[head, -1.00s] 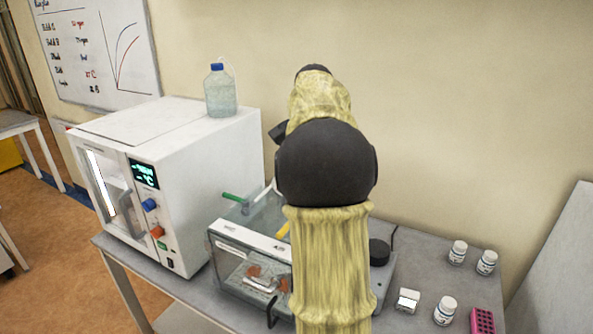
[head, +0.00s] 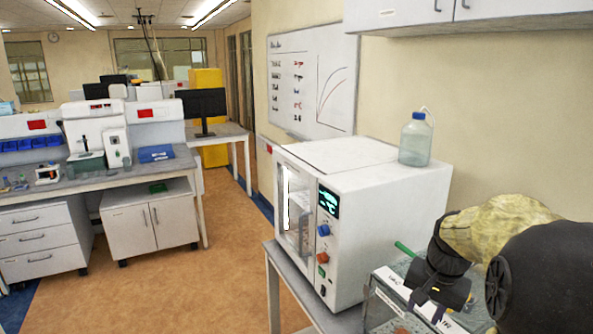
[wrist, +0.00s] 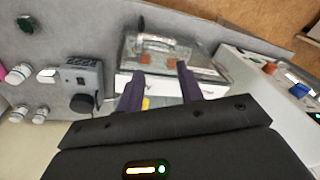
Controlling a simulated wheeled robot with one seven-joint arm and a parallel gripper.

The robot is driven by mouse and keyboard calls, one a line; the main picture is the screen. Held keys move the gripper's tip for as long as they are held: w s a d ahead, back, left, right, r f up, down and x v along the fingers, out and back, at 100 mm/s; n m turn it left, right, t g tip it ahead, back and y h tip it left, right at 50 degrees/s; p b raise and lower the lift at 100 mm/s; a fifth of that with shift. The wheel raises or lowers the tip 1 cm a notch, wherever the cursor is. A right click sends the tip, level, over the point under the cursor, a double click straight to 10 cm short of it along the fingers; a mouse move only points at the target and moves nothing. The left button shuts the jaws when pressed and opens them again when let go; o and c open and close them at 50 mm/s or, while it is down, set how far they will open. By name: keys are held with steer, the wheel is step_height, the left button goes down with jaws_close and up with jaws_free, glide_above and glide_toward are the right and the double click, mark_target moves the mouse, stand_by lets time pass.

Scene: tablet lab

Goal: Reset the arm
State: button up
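My arm, with its yellow sleeve and black joints, is at the lower right of the head view. My gripper (head: 438,288) is dark and hangs beside the oven-like white cabinet, over the clear-lidded box (head: 385,305). In the wrist view my gripper (wrist: 160,85) has its two dark purple fingers apart, with nothing held between them. The clear-lidded box (wrist: 165,50) lies below and beyond the fingertips, with reddish-brown parts inside. Most of my arm is cut off by the head view's edge.
The white cabinet (head: 385,220) stands left of my gripper with a blue-capped bottle (head: 415,142) on top. A grey device (wrist: 82,75) and several white bottles (wrist: 40,115) share the bench in the wrist view. Open floor (head: 220,260) lies left.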

steer(key=s+a+f+n+b, duration=0.1)
steer(key=s+a+f+n, duration=0.6)
steer(key=s+a+f, duration=0.4)
steer(key=shift+s+a+f+t, duration=0.2)
steer(key=shift+s+f+t, duration=0.15)
steer(key=shift+s, duration=0.15)
